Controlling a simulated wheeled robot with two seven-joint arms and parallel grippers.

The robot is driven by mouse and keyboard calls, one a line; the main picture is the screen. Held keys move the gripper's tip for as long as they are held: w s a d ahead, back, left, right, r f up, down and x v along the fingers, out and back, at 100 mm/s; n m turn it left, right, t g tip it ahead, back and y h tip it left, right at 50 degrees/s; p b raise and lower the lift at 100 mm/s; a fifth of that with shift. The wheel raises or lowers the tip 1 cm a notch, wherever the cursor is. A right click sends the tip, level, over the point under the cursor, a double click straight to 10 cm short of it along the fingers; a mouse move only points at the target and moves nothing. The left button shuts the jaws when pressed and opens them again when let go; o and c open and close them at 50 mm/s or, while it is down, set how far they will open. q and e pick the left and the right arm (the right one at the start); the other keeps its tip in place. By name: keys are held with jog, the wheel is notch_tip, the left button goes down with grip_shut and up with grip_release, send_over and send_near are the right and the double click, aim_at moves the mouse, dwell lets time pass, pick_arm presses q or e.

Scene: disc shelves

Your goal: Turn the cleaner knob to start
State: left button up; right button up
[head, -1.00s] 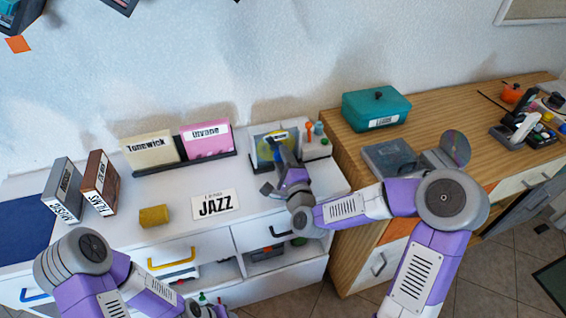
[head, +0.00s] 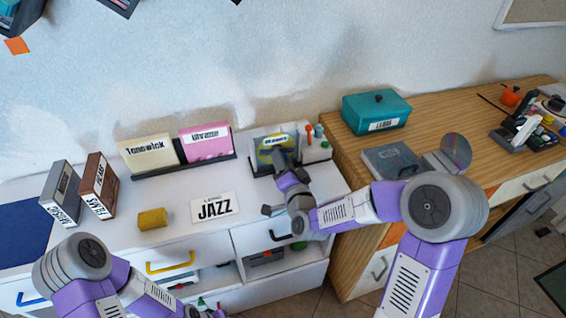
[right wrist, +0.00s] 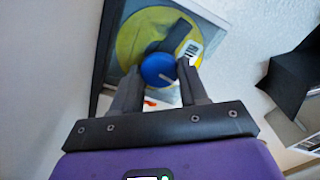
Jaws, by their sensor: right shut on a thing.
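The cleaner (head: 262,140) stands at the right end of the white cabinet top, with a yellow-green disc on its face. The disc (right wrist: 135,42) shows large in the right wrist view, with a dark arm across it. The round blue knob (right wrist: 158,70) is in front of the disc, between the fingers of my right gripper (right wrist: 160,76), which is shut on it. In the head view my right gripper (head: 281,155) hides the knob. My left gripper (head: 205,311) is at the bottom edge, mostly out of frame; its jaws are unclear.
Cream and pink sleeves (head: 205,144) stand in a dark rack left of the cleaner. A JAZZ card (head: 215,207), a yellow block (head: 152,219) and two upright cases (head: 98,186) are further left. Small bottles (head: 319,132) stand close to the cleaner's right. A teal box (head: 376,113) sits on the wooden desk.

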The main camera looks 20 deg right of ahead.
jog(key=shift+r+n, duration=0.1)
jog(key=shift+n, duration=0.9)
jog(key=o, duration=1.1)
jog(key=shift+c, duration=0.2)
